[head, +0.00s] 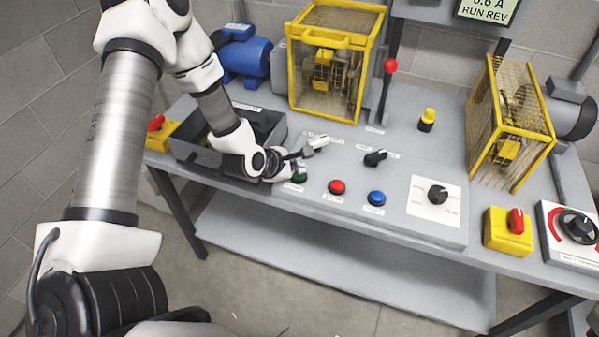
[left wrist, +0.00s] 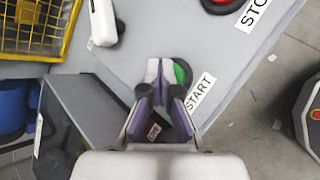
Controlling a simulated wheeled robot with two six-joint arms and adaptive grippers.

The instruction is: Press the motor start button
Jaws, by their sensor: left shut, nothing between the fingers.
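The green start button (head: 300,178) is at the left front of the sloped grey control panel, partly hidden by my left gripper (head: 292,168). In the left wrist view the green button (left wrist: 182,73) shows beside the fingertips, with the START label (left wrist: 201,91) next to it. My left gripper (left wrist: 160,72) is shut and empty, its fingertips overlapping the button's near side. I cannot tell whether they touch it. My right gripper is not in view.
A red button (head: 337,187), a blue button (head: 376,198) and a black selector (head: 375,158) are right of the green one. A dark grey open bin (head: 190,152) stands at left. A yellow cage (head: 335,60) stands behind. A display (head: 487,12) reads RUN REV.

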